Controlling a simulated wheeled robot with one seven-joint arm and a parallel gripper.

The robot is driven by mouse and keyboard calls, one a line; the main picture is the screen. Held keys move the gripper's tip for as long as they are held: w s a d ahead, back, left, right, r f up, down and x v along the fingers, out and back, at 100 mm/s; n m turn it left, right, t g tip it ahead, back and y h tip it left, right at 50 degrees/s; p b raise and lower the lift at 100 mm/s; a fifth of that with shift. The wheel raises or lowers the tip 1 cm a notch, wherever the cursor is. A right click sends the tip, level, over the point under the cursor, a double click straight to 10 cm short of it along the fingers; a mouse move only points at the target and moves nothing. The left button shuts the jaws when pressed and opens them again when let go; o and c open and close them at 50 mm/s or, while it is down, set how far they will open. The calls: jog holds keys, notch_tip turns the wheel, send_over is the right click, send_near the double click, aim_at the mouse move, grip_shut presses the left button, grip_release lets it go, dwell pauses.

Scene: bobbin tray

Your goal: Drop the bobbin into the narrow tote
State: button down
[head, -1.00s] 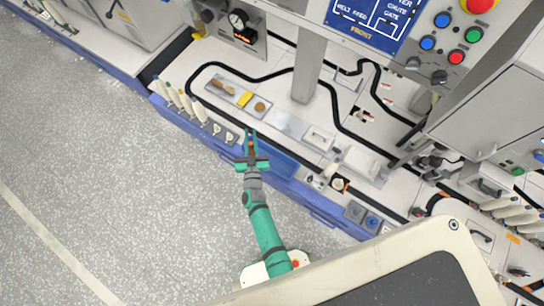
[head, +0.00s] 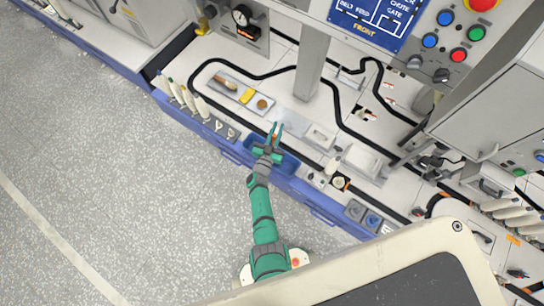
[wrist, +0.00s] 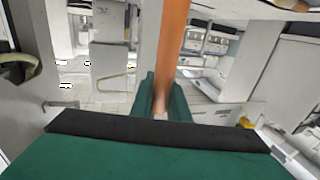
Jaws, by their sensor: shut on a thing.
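My gripper (head: 275,132) is shut on the bobbin, just past the blue tote in the head view. In the wrist view the bobbin (wrist: 172,50) is a long orange-brown shape standing up from between my green fingers (wrist: 161,100). In the head view only a tiny brownish part shows between the fingertips. The narrow blue tote (head: 290,163) sits at the counter's front edge, under and around my gripper and wrist, which hide part of it. I cannot see into its bottom.
A grey post (head: 309,70) stands beyond. Pale bottle-like items (head: 188,100) line the front edge at left. The floor (head: 120,180) is clear.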

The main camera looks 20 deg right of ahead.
jog(key=shift+f, duration=0.45)
jog(key=c, duration=1.6)
grip_release()
jog(key=shift+s, duration=0.1)
jog(key=v, duration=1)
jog(key=shift+s+a, duration=0.2)
jog(key=shift+a, duration=0.05)
